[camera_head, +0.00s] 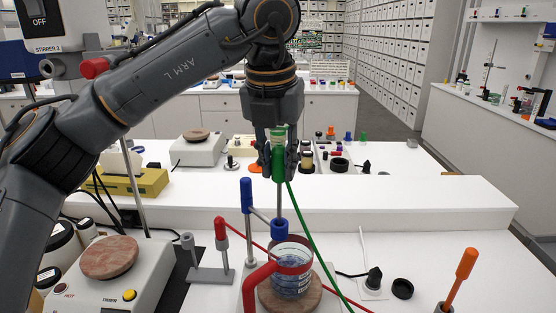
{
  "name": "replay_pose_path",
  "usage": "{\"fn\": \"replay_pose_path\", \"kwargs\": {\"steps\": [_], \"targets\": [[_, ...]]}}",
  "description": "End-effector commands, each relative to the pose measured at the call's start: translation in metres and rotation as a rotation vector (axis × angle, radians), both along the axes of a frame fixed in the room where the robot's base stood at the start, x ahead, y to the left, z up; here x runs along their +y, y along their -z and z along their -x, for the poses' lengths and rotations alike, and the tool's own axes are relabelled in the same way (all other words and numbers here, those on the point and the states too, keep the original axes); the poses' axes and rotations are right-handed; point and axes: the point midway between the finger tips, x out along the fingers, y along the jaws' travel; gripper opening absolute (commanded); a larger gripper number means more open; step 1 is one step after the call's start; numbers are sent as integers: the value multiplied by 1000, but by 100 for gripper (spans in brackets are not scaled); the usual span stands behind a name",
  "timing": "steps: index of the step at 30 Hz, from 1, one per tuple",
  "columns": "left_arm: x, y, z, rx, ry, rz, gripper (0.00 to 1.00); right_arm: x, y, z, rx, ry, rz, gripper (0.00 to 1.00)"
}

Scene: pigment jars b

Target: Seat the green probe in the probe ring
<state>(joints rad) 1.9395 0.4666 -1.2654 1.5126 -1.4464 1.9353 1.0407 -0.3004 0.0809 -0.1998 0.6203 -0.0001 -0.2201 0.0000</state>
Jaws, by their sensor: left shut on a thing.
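My left gripper (278,165) comes down from above and is shut on the green probe (279,160). The probe's green handle is between the fingers. Its thin metal stem hangs upright below, with a green cable trailing down to the right. A blue ring (280,229), which looks like the probe ring, sits below the stem, beside a blue-topped post (247,196). The stem's lower end meets the ring's top edge in the picture; I cannot tell whether it is inside or behind it. My right gripper is not in view.
Below the ring, a glass beaker (292,284) with a red handle stands on a round brown plate (268,300). A red-topped post (221,232) stands left, and an orange-handled tool (465,265) stands right. A white raised ledge (420,205) runs behind.

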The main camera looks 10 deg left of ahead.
Motion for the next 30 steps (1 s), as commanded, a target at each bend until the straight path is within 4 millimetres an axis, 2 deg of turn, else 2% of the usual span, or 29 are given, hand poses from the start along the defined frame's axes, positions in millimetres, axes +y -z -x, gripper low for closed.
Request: {"fn": "replay_pose_path", "kwargs": {"steps": [30], "targets": [[0,27,0,-1,0,0,0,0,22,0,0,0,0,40]]}}
